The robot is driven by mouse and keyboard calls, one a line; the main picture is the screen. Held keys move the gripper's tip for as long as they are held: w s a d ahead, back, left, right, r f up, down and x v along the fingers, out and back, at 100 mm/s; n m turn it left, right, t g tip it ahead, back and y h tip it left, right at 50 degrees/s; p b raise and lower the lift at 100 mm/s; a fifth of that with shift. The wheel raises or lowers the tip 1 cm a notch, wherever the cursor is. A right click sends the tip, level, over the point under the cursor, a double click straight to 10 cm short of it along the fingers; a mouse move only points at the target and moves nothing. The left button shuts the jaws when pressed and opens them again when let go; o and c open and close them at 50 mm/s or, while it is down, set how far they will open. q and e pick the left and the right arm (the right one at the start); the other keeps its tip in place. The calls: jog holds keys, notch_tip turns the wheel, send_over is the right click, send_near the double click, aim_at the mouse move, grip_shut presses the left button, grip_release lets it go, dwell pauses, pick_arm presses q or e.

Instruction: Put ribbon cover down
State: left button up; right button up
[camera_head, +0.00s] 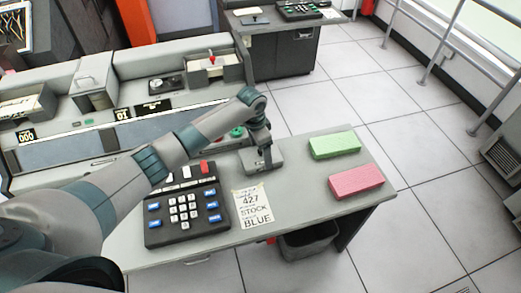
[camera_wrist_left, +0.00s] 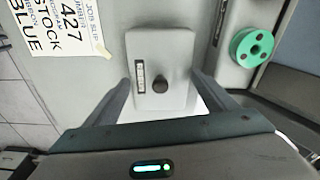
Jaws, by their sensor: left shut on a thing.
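The ribbon cover (camera_wrist_left: 175,45) is a grey plate with a black knob and a small label, seen from above in the left wrist view. It also shows in the head view (camera_head: 265,163), at the back of the grey desk. My left gripper (camera_head: 259,147) is above it, shut on it, with a finger on each side of its near part. The cover is at or just above the desk top; I cannot tell whether it touches. My right gripper is not in view.
A keypad (camera_head: 186,208) and a paper slip (camera_head: 253,208) lie to the left on the desk (camera_head: 295,200). Green (camera_head: 334,145) and pink (camera_head: 356,181) card stacks lie to the right. A green spool (camera_wrist_left: 252,47) sits on the machine beside the cover.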

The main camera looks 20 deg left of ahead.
aim_at(257, 157)
pick_arm(q)
jog(key=shift+f, duration=0.1)
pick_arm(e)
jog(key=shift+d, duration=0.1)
pick_arm(q)
jog(key=o, duration=1.1)
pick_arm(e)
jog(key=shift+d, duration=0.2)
pick_arm(q)
jog(key=shift+o, duration=0.2)
notch_tip(257, 157, up, 12)
jog(key=s+a+b, duration=0.1)
jog(key=shift+b, duration=0.35)
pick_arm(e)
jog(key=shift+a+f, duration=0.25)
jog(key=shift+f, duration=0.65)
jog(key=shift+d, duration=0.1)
